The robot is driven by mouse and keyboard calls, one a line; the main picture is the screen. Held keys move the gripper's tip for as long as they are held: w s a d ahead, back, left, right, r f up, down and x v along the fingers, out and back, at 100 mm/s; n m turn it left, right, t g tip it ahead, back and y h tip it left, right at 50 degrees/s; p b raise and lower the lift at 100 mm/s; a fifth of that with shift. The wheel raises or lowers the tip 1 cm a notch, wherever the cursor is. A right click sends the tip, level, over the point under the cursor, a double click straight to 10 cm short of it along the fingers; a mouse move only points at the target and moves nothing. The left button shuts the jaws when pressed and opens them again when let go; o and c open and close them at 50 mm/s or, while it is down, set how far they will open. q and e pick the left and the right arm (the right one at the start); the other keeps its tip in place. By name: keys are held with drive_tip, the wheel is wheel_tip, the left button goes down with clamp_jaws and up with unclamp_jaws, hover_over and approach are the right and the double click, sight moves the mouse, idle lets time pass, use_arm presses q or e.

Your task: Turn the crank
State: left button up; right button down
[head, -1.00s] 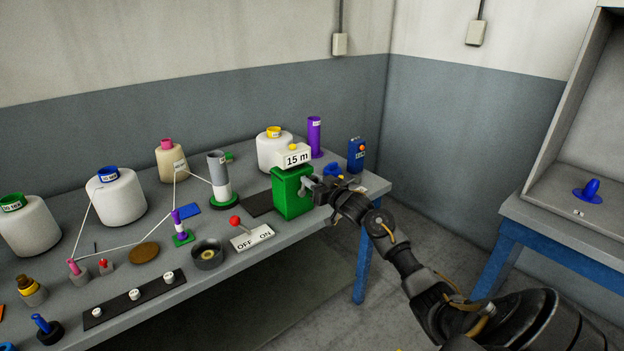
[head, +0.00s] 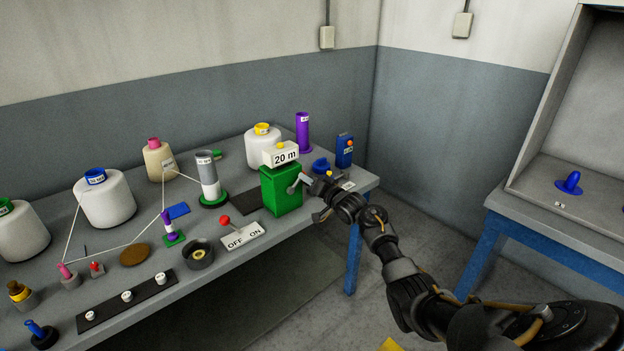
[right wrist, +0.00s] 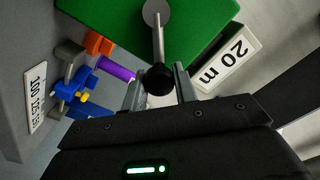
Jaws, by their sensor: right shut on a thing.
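The crank is a grey arm (right wrist: 158,40) with a black knob (right wrist: 158,79), on the side of a green box (head: 281,192). The box carries a sign (head: 285,157) reading "20 m"; the sign also shows in the right wrist view (right wrist: 228,60). My right gripper (right wrist: 158,88) is shut on the crank's black knob, with one finger on each side of it. In the head view my right gripper (head: 318,184) is at the right side of the box and partly hides the crank (head: 296,184). My left gripper is not in view.
A lever plate (head: 242,237) marked OFF and ON stands in front of the box. A blue device (head: 344,151) and a purple tube (head: 303,132) stand behind, to the right. White yarn cones (head: 104,202) and small spools fill the table's left. Floor beyond the table edge is open.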

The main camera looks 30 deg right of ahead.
idle(0.3)
drive_tip(key=c, duration=1.1)
unclamp_jaws()
drive_tip(key=shift+s, duration=0.1)
drive_tip(key=s+d, duration=0.1)
drive_tip(key=s, duration=0.9)
drive_tip(key=shift+s+d+b, duration=0.25)
drive_tip(key=shift+b, duration=0.1)
